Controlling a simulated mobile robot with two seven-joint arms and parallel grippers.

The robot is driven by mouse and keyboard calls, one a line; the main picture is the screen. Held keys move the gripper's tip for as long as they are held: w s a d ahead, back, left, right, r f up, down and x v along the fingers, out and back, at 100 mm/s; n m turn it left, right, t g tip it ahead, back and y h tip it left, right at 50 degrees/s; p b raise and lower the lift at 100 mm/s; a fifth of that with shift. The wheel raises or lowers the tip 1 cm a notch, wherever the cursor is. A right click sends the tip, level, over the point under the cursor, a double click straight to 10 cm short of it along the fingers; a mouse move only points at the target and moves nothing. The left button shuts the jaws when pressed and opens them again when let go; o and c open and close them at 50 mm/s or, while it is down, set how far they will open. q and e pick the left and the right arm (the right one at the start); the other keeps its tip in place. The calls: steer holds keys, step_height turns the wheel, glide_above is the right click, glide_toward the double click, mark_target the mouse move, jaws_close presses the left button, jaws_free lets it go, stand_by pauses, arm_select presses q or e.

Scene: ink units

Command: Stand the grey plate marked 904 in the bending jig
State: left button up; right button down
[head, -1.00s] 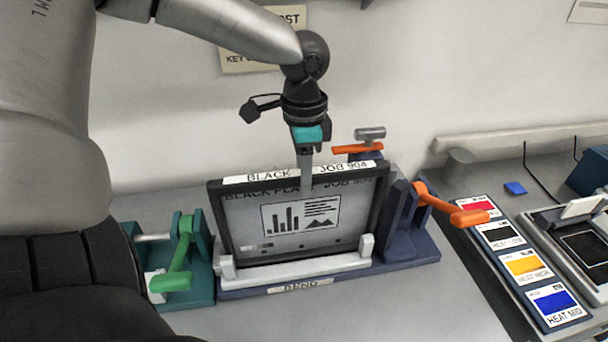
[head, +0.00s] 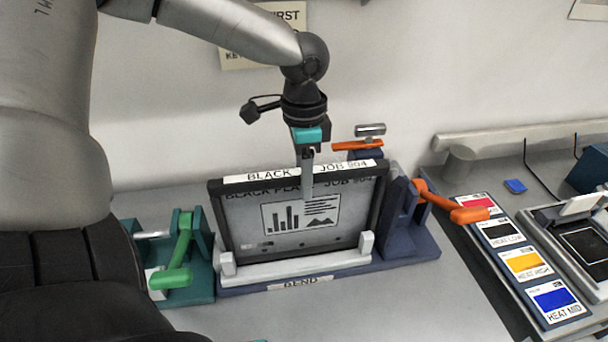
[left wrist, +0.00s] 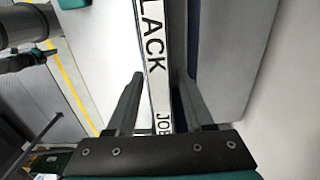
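The grey plate (head: 250,215) has a dark rim, a chart on its face and a white top label reading BLACK and JOB 904. It stands upright in the bending jig (head: 372,258), behind low white end posts. My left gripper (head: 307,185) is at the middle of the plate's top edge, one finger hanging in front of the face. In the left wrist view its two fingers (left wrist: 160,100) straddle the labelled edge (left wrist: 152,60), with narrow gaps beside it, so it looks open. The plate's lower edge is hidden behind the white strip. My right gripper is not identifiable.
A green-handled clamp (head: 178,262) stands left of the plate, and an orange-handled one (head: 450,208) stands right. Another orange handle (head: 357,144) is behind. A panel of coloured heat cards (head: 525,262) lies at right. The bench front is clear.

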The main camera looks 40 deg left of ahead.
arm_select(q)
steer(key=shift+o, duration=0.7)
step_height(320, 180, up, 15)
steer(key=p, duration=0.1)
steer(key=shift+r, duration=0.2)
step_height(320, 180, up, 5)
steer(key=p, duration=0.7)
steer(key=shift+s+d+f, duration=0.1)
